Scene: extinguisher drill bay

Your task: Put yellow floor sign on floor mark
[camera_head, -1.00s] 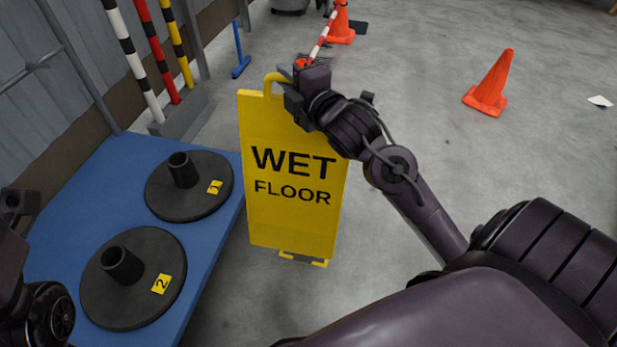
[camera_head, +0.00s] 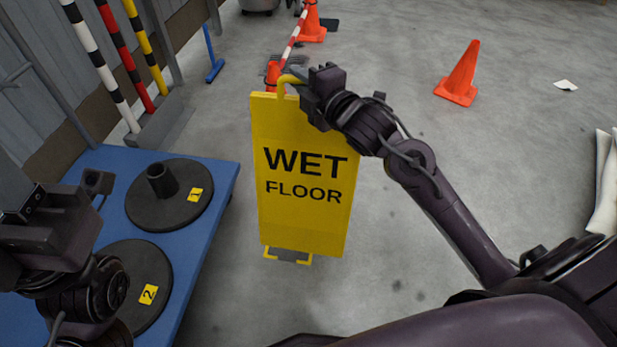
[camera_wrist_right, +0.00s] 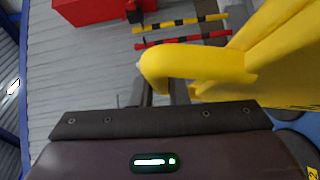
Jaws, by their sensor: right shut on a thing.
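The yellow floor sign (camera_head: 305,185) reads "WET FLOOR" and hangs upright in front of me, in the middle of the head view. My right gripper (camera_head: 296,84) is shut on the handle at its top. In the right wrist view the yellow handle (camera_wrist_right: 195,65) lies across the fingers. The sign's foot shows at its lower edge; I cannot tell whether it touches the floor. My left gripper (camera_head: 22,215) is at the left edge over the blue platform, and its fingers are not clear. I cannot make out the floor mark.
A blue platform (camera_head: 222,185) with two black round bases (camera_head: 185,208) is at the left. Striped poles (camera_head: 145,65) stand behind it. Orange cones (camera_head: 461,76) stand farther back, one with a striped bar (camera_head: 292,40). The grey floor right of the sign is mostly clear.

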